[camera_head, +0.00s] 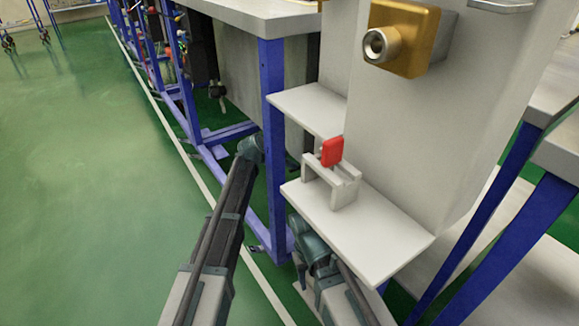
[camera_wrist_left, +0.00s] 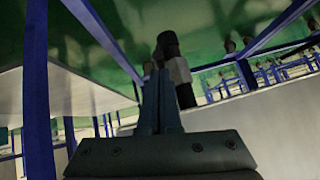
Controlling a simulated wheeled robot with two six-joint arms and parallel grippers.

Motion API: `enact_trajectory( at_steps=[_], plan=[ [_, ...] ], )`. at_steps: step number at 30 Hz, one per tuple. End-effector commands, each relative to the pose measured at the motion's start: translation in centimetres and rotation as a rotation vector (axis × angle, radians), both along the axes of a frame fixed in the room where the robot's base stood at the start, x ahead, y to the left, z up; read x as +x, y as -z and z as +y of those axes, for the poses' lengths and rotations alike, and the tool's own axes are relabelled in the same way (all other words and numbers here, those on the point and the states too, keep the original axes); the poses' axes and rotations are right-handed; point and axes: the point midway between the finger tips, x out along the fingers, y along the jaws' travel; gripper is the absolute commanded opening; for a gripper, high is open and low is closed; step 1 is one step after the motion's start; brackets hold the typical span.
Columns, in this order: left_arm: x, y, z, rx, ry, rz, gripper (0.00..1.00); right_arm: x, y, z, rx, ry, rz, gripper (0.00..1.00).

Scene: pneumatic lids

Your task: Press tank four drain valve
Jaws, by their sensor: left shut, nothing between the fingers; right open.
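A red valve tab (camera_head: 332,151) stands upright on a small white bracket (camera_head: 344,192), on a white shelf (camera_head: 375,235) of the white cabinet. A label for tank four is not visible. My left arm reaches up from the bottom; its gripper end in the head view is largely hidden behind the blue post, left of the valve and apart from it. In the left wrist view my left gripper (camera_wrist_left: 158,105) is shut and empty. My right gripper (camera_head: 312,255) is open, low beside the shelf's front left edge, below the valve, its fingertips partly hidden.
A gold block with a steel fitting (camera_head: 405,42) juts from the cabinet (camera_head: 445,125) above the valve. A blue post (camera_head: 272,130) stands close left of the shelf. Another bench with blue legs (camera_head: 530,225) is at right. The green floor (camera_head: 80,170) at left is open.

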Motion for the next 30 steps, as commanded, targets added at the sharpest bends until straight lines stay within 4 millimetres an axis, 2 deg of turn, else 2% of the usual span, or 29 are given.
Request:
enact_trajectory(
  at_steps=[17,30],
  plan=[
    [-0.2,0.8,0.2,0.0,0.0,0.0,0.0,0.0,0.8,0.0,0.0,0.0,0.0,0.56],
    [-0.4,3.8,0.6,0.001,0.001,-0.001,0.0,0.0,3.8,0.0,0.001,0.0,-0.002,0.56]
  ],
)
